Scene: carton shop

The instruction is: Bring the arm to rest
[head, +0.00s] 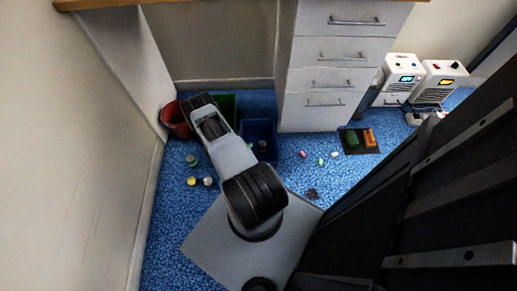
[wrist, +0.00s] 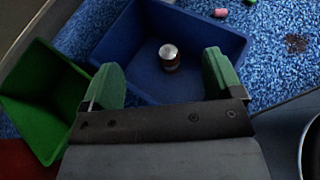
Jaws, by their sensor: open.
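My gripper (wrist: 162,66) is open in the wrist view, with its two green fingers wide apart and nothing between them. It hangs above the near side of a blue bin (wrist: 112,40), which also shows in the head view (head: 271,126). A small dark jar with a silver lid (wrist: 169,57) stands inside that bin, below and beyond the fingertips. In the head view my arm (head: 230,150) reaches away from me over the bins, bent and raised above the floor. The fingers cannot be made out there.
A green bin (wrist: 30,100) and a red bin (head: 174,119) stand left of the blue one. Small items (head: 207,181) lie on the blue carpet left and right of my arm. A dark tray (head: 346,148) lies right, before the drawer cabinet (head: 335,75). Two white machines (head: 402,78) stand behind.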

